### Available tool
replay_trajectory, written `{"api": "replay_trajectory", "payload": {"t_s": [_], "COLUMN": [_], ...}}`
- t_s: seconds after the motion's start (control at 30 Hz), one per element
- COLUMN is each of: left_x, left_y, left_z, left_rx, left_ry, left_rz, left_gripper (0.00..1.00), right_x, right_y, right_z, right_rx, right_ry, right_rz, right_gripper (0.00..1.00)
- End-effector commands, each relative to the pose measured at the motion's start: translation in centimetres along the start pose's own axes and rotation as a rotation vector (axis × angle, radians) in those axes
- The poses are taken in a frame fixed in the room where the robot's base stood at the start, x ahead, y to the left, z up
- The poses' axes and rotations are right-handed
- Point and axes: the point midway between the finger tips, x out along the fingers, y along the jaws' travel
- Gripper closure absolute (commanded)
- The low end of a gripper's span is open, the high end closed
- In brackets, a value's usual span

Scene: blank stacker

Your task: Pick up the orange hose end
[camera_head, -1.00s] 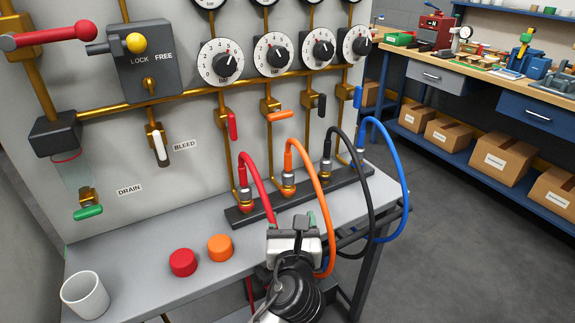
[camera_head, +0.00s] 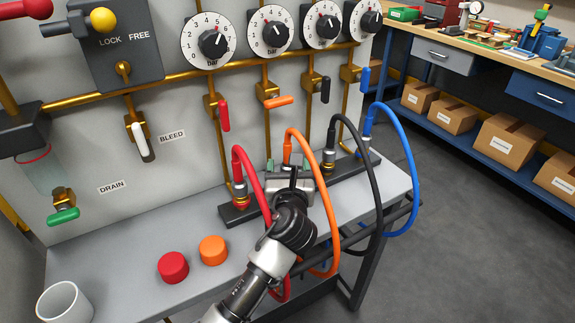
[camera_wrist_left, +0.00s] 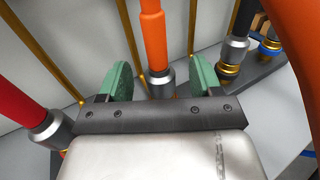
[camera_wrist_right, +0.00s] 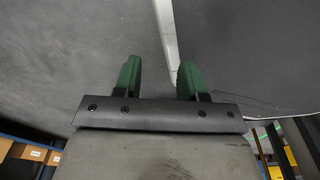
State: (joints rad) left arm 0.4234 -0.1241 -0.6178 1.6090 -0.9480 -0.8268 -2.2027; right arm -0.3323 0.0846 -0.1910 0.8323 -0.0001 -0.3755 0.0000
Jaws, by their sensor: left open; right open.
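The orange hose (camera_head: 326,185) arches up from its end on the black manifold bar and loops down past the bench's front edge. In the left wrist view the orange hose end (camera_wrist_left: 153,40) stands upright with a silver collar (camera_wrist_left: 160,82) below it. My left gripper (camera_head: 290,168) is at the manifold; in its wrist view its green fingers (camera_wrist_left: 160,80) are open, one on each side of the hose end, with gaps showing. My right gripper (camera_wrist_right: 160,78) shows only in its own wrist view, open and empty, facing a plain grey surface.
A red hose (camera_head: 247,165) stands close left of my left gripper; black (camera_head: 372,190) and blue (camera_head: 405,150) hoses stand to its right. Red (camera_head: 173,267) and orange (camera_head: 213,250) caps and a white cup (camera_head: 64,303) sit on the bench (camera_head: 125,250).

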Motion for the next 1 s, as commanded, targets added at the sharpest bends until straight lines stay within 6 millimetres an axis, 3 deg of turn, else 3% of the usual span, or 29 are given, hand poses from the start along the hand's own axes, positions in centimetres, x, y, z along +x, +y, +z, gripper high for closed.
{"api": "replay_trajectory", "payload": {"t_s": [0.2, 0.47, 0.87, 1.0], "left_x": [2.9, 3.3, 3.2, 3.2], "left_y": [0.1, 0.1, 0.1, 0.1], "left_z": [-0.1, 0.0, 0.0, 0.0], "left_rx": [0.000, -0.001, 0.000, 0.000], "left_ry": [0.000, 0.000, 0.000, 0.000], "left_rz": [0.001, -0.001, 0.000, -0.001], "left_gripper": [0.35, 0.35, 0.94, 0.94], "right_x": [-0.2, -0.4, -0.3, -0.3], "right_y": [0.1, 0.1, 0.1, 0.1], "right_z": [-1.6, -1.8, -1.8, -1.8], "right_rx": [0.002, 0.003, 0.002, 0.002], "right_ry": [0.011, 0.010, 0.010, 0.010], "right_rz": [0.001, 0.001, 0.001, 0.001], "right_gripper": [0.59, 0.59, 0.59, 0.59]}}
